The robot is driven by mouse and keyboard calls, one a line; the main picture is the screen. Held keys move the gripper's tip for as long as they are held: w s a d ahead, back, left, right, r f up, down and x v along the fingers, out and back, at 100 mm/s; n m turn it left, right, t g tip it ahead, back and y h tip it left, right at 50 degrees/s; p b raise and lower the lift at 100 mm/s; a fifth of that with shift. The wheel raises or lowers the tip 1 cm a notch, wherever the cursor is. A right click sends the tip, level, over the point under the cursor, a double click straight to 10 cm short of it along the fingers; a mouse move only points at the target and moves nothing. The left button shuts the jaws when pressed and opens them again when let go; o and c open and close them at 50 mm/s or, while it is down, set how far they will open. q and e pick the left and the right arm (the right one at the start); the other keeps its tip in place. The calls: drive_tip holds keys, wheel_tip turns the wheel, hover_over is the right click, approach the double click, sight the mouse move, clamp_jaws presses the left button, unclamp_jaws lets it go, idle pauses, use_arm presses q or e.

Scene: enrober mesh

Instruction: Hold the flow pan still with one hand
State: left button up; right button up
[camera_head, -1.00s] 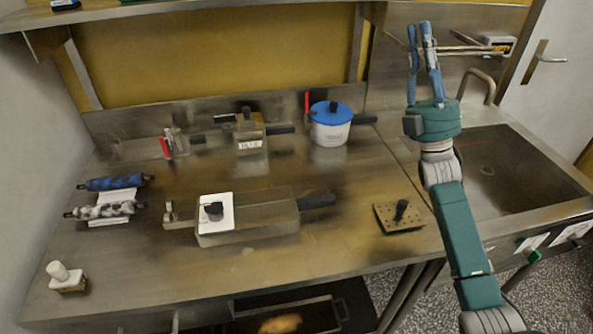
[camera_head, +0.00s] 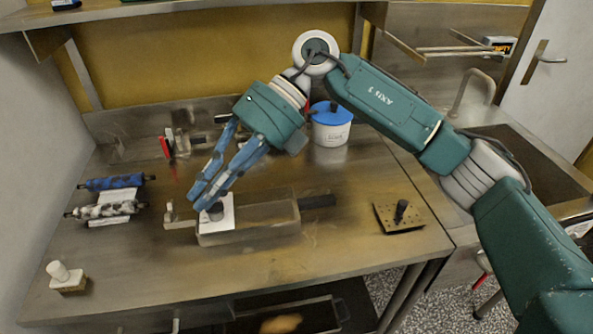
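The flow pan appears to be the long, low metal pan (camera_head: 262,229) at the middle front of the steel worktop. A dark handle (camera_head: 318,201) points right from it, and a small metal fitting stands at its left end. A white plate (camera_head: 225,224) with a black knob (camera_head: 216,210) sits at the pan's left part. My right gripper (camera_head: 196,203) reaches down over this left part, its blue fingers a little apart with nothing seen between them. The fingertips are close beside the knob; I cannot tell whether they touch anything. My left gripper is out of view.
A white pot with a blue lid (camera_head: 331,112) stands behind, partly near my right arm. A perforated plate with a black handle (camera_head: 399,216) lies right. Two rollers (camera_head: 113,183) lie left, and a small white-topped item (camera_head: 66,277) stands front left.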

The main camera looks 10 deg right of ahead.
drive_tip(key=w+d+f+m+t+h, duration=0.2)
drive_tip(key=w+d+f+h, duration=0.25)
drive_tip(key=d+f, duration=0.2)
drive_tip(key=m+t+h, duration=0.3)
drive_tip(key=h, duration=0.2)
approach(297, 211)
wheel_tip(297, 211, down, 9)
drive_tip(key=shift+s+a+f, duration=0.1)
drive_tip(key=shift+s, duration=0.05)
clamp_jaws()
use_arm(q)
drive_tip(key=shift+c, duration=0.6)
